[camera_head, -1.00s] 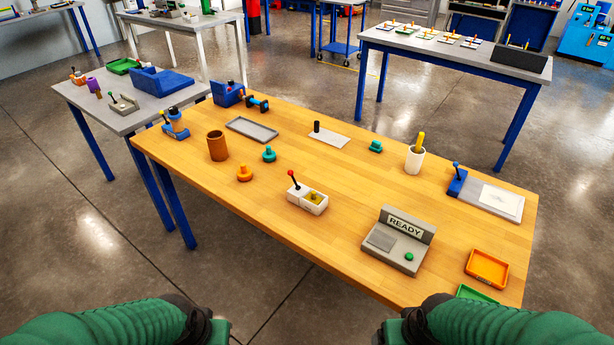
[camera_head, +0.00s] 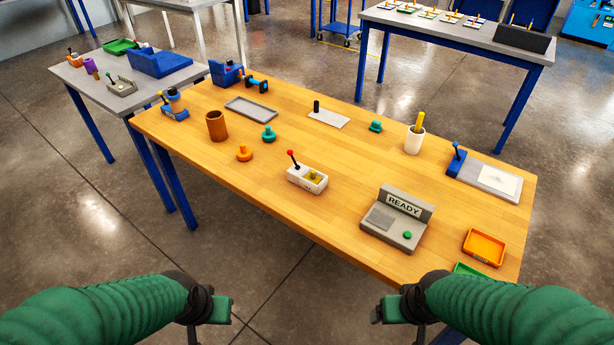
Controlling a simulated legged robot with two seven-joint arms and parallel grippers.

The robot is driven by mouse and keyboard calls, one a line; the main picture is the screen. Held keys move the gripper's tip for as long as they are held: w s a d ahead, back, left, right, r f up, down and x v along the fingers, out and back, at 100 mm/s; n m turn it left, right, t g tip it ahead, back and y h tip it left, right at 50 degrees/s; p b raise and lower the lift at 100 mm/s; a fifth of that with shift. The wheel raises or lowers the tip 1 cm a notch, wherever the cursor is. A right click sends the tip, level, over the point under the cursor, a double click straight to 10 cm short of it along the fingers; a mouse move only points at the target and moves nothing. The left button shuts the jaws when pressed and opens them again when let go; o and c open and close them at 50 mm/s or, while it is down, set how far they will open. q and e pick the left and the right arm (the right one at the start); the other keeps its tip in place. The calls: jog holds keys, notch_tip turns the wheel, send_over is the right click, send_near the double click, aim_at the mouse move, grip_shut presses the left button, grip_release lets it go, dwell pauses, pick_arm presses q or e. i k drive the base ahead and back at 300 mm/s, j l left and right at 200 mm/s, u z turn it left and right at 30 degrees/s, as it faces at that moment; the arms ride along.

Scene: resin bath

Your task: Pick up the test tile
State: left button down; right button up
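I cannot tell for sure which thing is the test tile. A flat pale plate with a black knob (camera_head: 328,115) lies near the table's back edge. A white sheet-like square (camera_head: 499,181) lies on a grey board with a blue clamp at the right end. My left gripper (camera_head: 222,309) and my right gripper (camera_head: 382,309) are in front of the table's near edge, apart from everything on it. Both are seen from behind, and their fingers are too hidden to show whether they are open. Nothing shows in them.
The wooden table (camera_head: 290,215) holds a grey READY console (camera_head: 398,221), a white box with a red-tipped lever (camera_head: 307,179), an orange tray (camera_head: 483,248), a brown cup (camera_head: 216,126), a white cup (camera_head: 414,140) and a grey tray (camera_head: 251,109).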

aim_at(312, 177)
jog(key=i+j+z, duration=0.3)
jog(key=j+z, duration=0.3)
jog(key=i+j+z, duration=0.1)
jog(key=j+z, duration=0.2)
jog(key=j, duration=0.25)
jog(key=j+z, duration=0.35)
jog(key=i+j, duration=0.05)
jog(key=j, duration=0.05)
